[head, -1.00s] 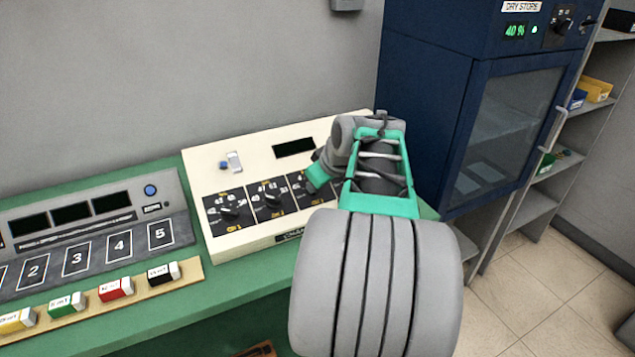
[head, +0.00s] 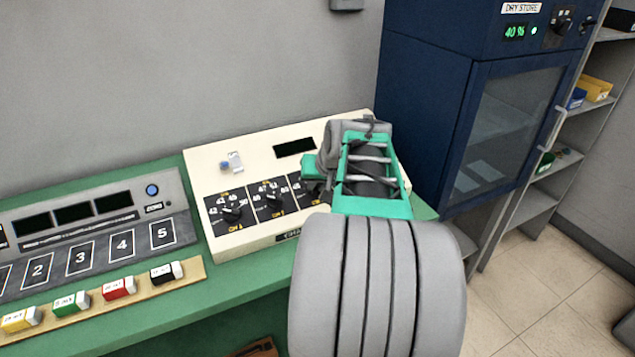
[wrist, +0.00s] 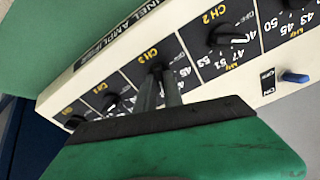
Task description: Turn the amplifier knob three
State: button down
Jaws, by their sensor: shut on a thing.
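The cream channel amplifier (head: 205,165) stands on the green bench, with a row of black knobs on dark dial plates. Knob three, marked CH 3 (wrist: 155,68), shows in the wrist view between my fingertips; in the head view my gripper hides it. My gripper (wrist: 165,88) is shut on this knob, its two grey fingers reaching down to it. In the head view my green gripper (head: 313,168) covers the right part of the panel. The pointer of knob three is too covered to read.
The CH 1 knob (head: 231,213) and CH 2 knob (head: 273,200) stand close on the left. A small blue-tipped switch (head: 226,165) is behind them. A grey console (head: 75,240) is at the left, a blue dry-store cabinet (head: 425,110) at the right.

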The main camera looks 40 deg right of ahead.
dwell(0.4)
jog(key=c, duration=1.5)
grip_release()
jog(key=shift+o, duration=0.2)
jog(key=v, duration=0.7)
jog(key=shift+s+r, duration=0.25)
jog(key=shift+r, duration=0.05)
